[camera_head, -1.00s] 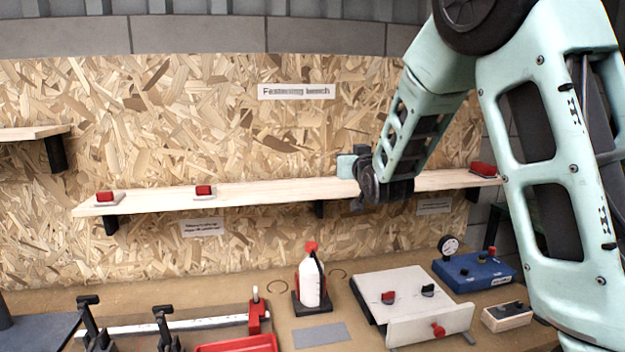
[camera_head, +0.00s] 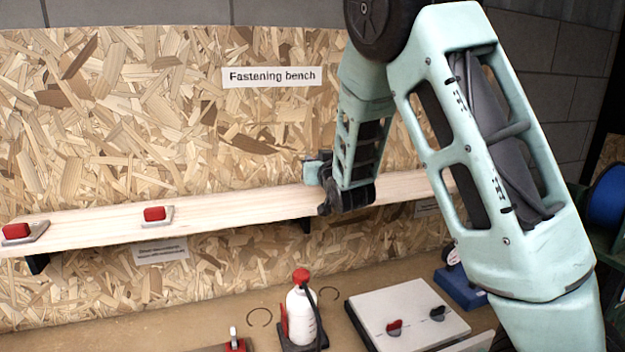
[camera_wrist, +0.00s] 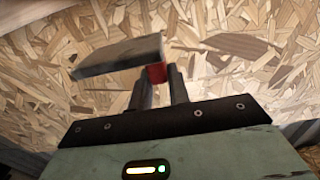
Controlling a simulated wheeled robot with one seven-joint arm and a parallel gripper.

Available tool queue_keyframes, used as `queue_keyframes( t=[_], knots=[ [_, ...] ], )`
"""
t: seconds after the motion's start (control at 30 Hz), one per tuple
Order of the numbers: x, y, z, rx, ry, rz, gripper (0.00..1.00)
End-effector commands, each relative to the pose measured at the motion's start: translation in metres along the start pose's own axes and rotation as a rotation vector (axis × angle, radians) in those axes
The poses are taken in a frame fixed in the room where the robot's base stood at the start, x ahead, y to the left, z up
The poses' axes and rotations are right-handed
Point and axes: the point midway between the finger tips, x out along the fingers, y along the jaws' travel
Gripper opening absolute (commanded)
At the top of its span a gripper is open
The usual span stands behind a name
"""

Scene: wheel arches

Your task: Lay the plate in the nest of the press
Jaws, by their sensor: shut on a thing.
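My gripper (camera_wrist: 158,76) is shut on the small red grip of a flat grey plate (camera_wrist: 115,56) in the wrist view. The plate is held tilted in that view, with the chipboard wall behind it. In the head view my arm stands in front of the shelf, and the gripper's fingers and the held plate cannot be made out. A blue box (camera_head: 459,288) with a gauge is partly hidden behind my arm. I cannot make out a press nest in these views.
Two red-gripped plates (camera_head: 154,215) (camera_head: 17,232) lie on the wooden shelf (camera_head: 235,219). On the bench below stand a white bottle with a red cap (camera_head: 302,318) and a pale board (camera_head: 405,312) with a red and a black knob. A blue reel (camera_head: 607,196) is at the right.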

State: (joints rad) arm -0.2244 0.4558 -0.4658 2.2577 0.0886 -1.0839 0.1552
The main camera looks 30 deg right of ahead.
Motion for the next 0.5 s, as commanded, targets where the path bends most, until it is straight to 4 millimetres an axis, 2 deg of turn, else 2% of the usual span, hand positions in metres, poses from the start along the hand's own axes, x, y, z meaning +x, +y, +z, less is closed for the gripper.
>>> queue_keyframes(
  t=[0.23,0.5],
  knots=[
    [0.0,0.0,0.018,-0.001,-0.001,0.001,0.0],
    [0.0,0.0,0.049,0.0,-0.001,0.0,0.0]
  ],
)
